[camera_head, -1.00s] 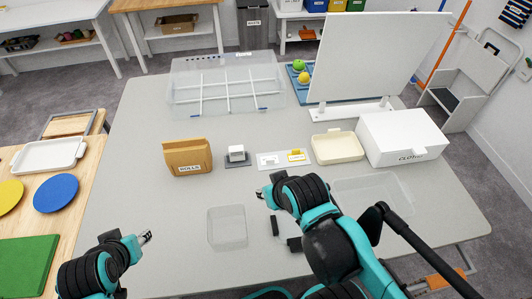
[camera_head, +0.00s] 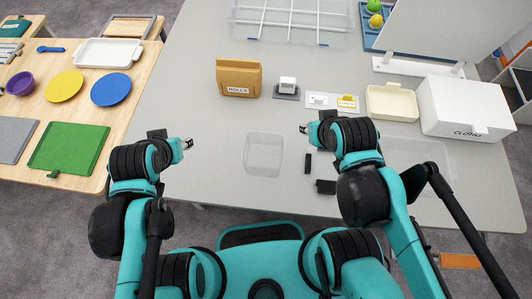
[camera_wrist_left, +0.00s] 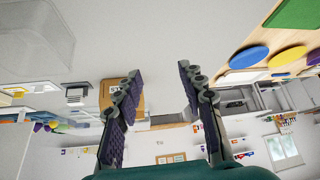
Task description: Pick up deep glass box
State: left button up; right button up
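A clear, deep glass box (camera_head: 263,153) stands upright on the grey table between my two grippers. In the left wrist view, a clear box (camera_wrist_left: 35,35) shows at the upper left, cut off by the frame edge. My left gripper (camera_head: 187,144) is to the left of the glass box and apart from it; in the left wrist view its fingers (camera_wrist_left: 155,105) are spread with nothing between them. My right gripper (camera_head: 303,129) is right of the glass box and a little farther back, not visibly holding anything; its finger opening is too small to read.
Two small black blocks (camera_head: 308,163) lie right of the glass box. A wide clear tray (camera_head: 430,155) is partly behind my right arm. A brown box (camera_head: 238,78), cream tray (camera_head: 392,103) and white box (camera_head: 467,108) stand farther back. Table left of the glass box is clear.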

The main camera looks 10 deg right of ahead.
aim_at(263, 153)
jog(key=k+l+z, duration=0.15)
jog(key=z, duration=0.3)
jog(key=k+l+z, duration=0.1)
jog(key=l+z, duration=0.2)
jog(key=z, duration=0.2)
